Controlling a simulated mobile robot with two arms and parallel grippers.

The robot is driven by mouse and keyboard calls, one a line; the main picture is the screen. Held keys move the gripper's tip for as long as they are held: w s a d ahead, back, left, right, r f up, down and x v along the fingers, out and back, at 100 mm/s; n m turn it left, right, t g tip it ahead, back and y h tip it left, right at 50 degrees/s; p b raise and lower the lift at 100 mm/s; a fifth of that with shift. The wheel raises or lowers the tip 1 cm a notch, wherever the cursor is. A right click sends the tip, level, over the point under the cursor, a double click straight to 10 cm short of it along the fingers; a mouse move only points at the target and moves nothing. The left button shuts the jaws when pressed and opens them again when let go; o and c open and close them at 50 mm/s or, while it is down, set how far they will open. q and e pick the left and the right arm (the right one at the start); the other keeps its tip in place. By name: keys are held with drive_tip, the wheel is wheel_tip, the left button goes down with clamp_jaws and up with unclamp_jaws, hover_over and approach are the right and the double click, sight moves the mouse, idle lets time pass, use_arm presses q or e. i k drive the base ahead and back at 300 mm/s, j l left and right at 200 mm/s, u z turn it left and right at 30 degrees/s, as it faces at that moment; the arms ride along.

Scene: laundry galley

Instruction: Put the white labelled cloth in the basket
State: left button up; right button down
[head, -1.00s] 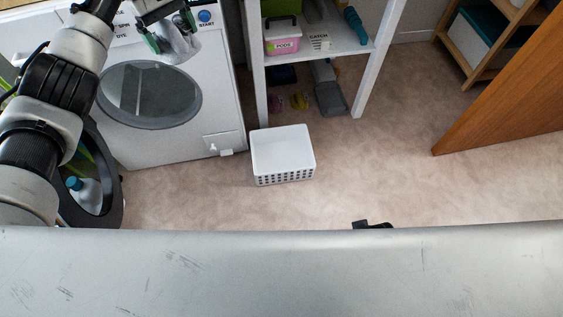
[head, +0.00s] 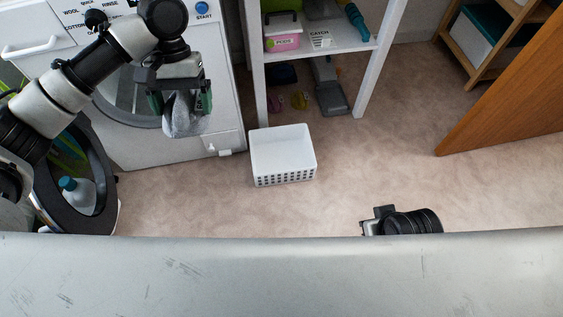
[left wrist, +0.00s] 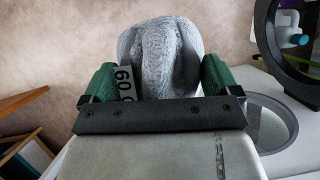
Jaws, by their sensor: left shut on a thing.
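The cloth (head: 185,120) is a crumpled, pale grey-white bundle. It hangs from my left gripper (head: 181,100) in front of the washing machine. In the left wrist view the bundle (left wrist: 160,50) is held between the green fingers of the left gripper (left wrist: 158,82), with a white label with black figures (left wrist: 125,82) beside one finger. The white basket (head: 283,150) stands on the floor, to the right of and below the cloth in the head view, and looks empty. Part of my right arm shows at the bottom edge; its gripper (head: 378,222) is mostly hidden, fingers unseen.
The washing machine (head: 222,80) stands behind the left arm, its round door (head: 98,195) swung open at the left. A white shelf unit (head: 375,70) stands behind the basket. A wooden panel (head: 505,90) is at the right. The floor right of the basket is clear.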

sight(282, 161)
drive_tip(key=i+l+z, duration=0.1)
drive_tip(key=z, duration=0.25)
drive_tip(key=i+z, duration=0.35)
